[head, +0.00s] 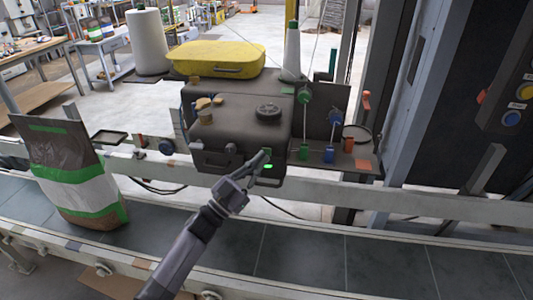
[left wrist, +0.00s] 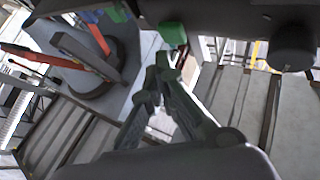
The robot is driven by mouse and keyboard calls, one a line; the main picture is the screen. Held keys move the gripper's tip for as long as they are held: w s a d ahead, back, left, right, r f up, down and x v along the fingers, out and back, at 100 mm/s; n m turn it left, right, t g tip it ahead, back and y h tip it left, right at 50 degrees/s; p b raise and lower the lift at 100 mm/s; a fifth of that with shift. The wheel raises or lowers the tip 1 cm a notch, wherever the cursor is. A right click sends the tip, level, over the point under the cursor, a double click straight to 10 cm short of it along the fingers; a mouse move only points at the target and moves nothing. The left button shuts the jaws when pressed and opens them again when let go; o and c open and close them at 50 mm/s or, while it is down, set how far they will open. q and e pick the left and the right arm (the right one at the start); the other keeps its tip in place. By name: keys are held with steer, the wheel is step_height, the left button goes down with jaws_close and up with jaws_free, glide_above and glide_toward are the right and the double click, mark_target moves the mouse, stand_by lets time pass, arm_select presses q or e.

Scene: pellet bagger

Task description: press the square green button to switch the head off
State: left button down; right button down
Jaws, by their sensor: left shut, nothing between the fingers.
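The dark sewing head (head: 235,130) stands behind the conveyor. On its front face a green square button (head: 268,153) shows right at my left gripper's fingertips, partly hidden by them. Just below is a small bright green patch (head: 268,166). My left gripper (head: 264,157) is shut and empty, its fingers reaching up to the head's front. In the left wrist view the closed fingertips (left wrist: 168,60) are just below a green block (left wrist: 172,32) under the dark housing. I cannot tell whether they touch it. My right gripper is not in view.
A brown, white and green bag (head: 75,185) stands on the conveyor belt (head: 310,255) at left. A pale rail (head: 420,205) runs in front of the head. Coloured thread guides (head: 305,97) are at its right, a yellow cover (head: 215,60) behind, and a button panel (head: 515,100) at far right.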

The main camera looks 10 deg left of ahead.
arm_select(q)
steer(key=shift+w, duration=0.2)
stand_by(0.4)
steer(key=shift+w+b, duration=0.3)
steer(key=shift+w+b, duration=0.4)
steer(key=shift+w, duration=0.1)
stand_by(0.6)
steer(key=shift+s, duration=0.15)
steer(key=shift+s+p, duration=0.65)
steer(key=shift+s, duration=0.2)
